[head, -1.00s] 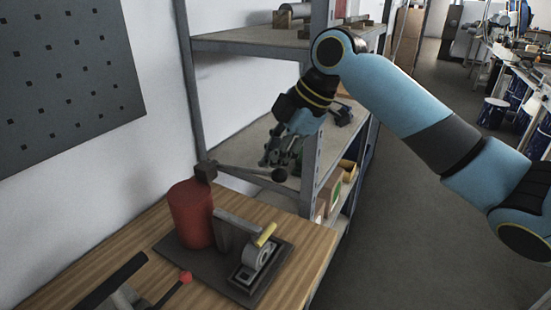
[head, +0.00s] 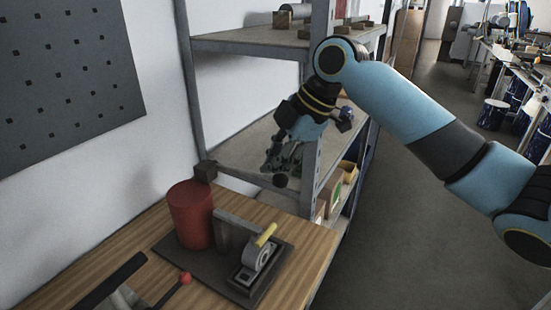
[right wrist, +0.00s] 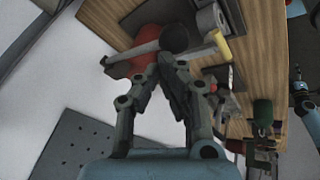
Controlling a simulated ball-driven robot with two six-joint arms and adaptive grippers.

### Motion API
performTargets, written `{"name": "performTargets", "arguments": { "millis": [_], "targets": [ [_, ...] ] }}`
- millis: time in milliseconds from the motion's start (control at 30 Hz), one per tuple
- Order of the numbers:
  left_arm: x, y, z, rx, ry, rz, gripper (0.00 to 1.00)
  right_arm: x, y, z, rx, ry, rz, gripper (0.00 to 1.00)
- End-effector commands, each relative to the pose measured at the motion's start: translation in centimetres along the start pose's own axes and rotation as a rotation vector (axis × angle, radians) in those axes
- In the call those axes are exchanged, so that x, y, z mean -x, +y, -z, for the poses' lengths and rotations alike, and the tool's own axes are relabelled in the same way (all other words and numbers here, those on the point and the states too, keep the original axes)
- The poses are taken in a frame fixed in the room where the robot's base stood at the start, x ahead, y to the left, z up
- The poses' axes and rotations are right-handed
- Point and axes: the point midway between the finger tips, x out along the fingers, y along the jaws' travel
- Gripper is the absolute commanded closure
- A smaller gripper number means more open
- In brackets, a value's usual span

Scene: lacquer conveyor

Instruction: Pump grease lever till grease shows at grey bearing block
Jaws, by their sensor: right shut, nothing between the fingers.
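The grease pump is a red cylinder (head: 191,215) with a dark block (head: 206,171) on top, standing on a dark base plate. Its lever ends in a black ball knob (head: 280,181); the rod (right wrist: 140,50) shows in the right wrist view. The grey bearing block (head: 258,262) sits on the plate's right part, with a yellow piece (head: 266,234) above it. I cannot make out grease there. My right gripper (head: 280,168) is shut and empty, just above the knob. In the right wrist view its fingertips (right wrist: 175,62) are close to the knob (right wrist: 174,38); contact is unclear.
The wooden bench (head: 130,240) carries the plate. A device with a red-knobbed lever (head: 185,279) stands at the lower left. A metal shelf rack (head: 315,150) stands close behind and beside my right gripper, with boxes on its lower shelf. Open floor (head: 410,200) lies to the right.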

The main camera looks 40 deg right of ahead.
Motion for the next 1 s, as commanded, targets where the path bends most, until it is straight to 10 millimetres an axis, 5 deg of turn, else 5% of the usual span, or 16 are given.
{"name": "performTargets", "arguments": {
  "millis": [1000],
  "targets": [
    [-0.44, 0.01, -0.04, 0.000, 0.000, 0.000, 0.23, -0.92, -0.71, -0.71, -0.001, -0.002, 0.003, 1.00]
  ]
}}
